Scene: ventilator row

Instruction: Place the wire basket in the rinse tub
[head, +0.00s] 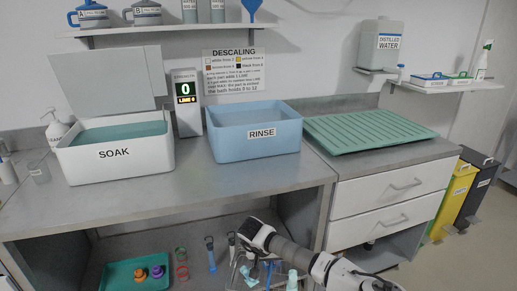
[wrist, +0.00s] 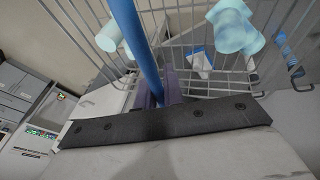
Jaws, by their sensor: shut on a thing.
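The wire basket (head: 262,274) is low in the head view, below the counter front and partly cut off by the bottom edge. In the wrist view its wire mesh (wrist: 205,45) fills the upper part, with a blue handle (wrist: 135,40) crossing it. My gripper (head: 246,245) is shut on the blue handle; its fingertips are mostly hidden in the wrist view (wrist: 165,90). Pale teal pieces (wrist: 235,28) lie in the basket. The blue rinse tub (head: 228,144), labelled RINSE, stands on the counter above and behind my gripper.
A white SOAK tub (head: 118,171) with its lid up stands left on the counter. A display post (head: 187,112) reading 0 is between the tubs. A green drainboard (head: 368,132) lies right. The shelf above and the counter's front edge (head: 170,221) are obstacles. A green tray (head: 120,284) sits below.

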